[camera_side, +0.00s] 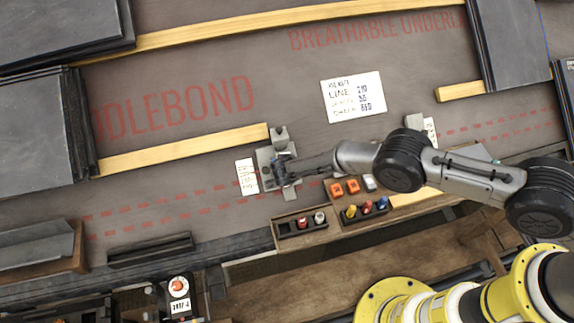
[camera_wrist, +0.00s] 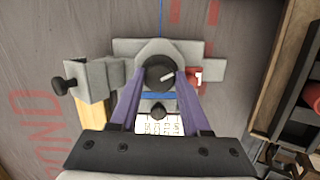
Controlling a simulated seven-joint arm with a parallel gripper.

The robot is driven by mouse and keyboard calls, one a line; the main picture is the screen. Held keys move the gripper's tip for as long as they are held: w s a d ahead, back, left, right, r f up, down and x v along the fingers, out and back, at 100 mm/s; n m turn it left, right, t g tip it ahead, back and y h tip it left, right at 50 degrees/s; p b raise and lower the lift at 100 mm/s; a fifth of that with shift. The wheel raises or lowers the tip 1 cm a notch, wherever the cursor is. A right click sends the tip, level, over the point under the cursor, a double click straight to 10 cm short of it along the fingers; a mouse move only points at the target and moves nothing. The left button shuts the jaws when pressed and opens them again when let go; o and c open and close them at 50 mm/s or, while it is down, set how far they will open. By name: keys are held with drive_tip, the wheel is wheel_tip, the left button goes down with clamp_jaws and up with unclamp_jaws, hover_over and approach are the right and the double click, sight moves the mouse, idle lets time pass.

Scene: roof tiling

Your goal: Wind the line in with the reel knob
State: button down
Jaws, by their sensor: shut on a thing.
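The reel (camera_wrist: 195,55) is a grey metal fitting fixed on the roof membrane, with a dark round knob (camera_wrist: 158,72) that has a white pointer mark. A thin blue line (camera_wrist: 161,18) runs from the reel's top edge in the wrist view. My gripper (camera_wrist: 160,80) is shut on the knob, with one purple finger on each side. In the side view the reel (camera_side: 266,162) sits at the end of a wooden batten, and my gripper (camera_side: 284,168) reaches it from the right. The knob is hidden there. A red tab marked 1 (camera_wrist: 194,77) shows beside the knob.
A grey clamp with a black thumbscrew (camera_wrist: 88,80) sits left of the reel on the batten (camera_side: 185,150). A wooden tray (camera_side: 305,237) with coloured pieces lies below my arm. A white note card (camera_side: 352,95) lies on the membrane. Slate stacks (camera_side: 35,130) stand at the left.

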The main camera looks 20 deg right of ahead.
drive_tip(key=m, duration=0.3)
drive_tip(key=m+g, duration=0.1)
drive_tip(key=m, duration=0.3)
drive_tip(key=shift+w+r+y, duration=0.1)
drive_tip(key=shift+y, duration=0.2)
drive_tip(key=m, duration=0.4)
drive_tip(key=shift+d+y, duration=0.1)
drive_tip(key=shift+y, duration=0.3)
drive_tip(key=shift+m+g+y, duration=0.3)
drive_tip(key=shift+m, duration=1.5)
drive_tip(key=shift+c, duration=2)
unclamp_jaws()
drive_tip(key=v, duration=1.4)
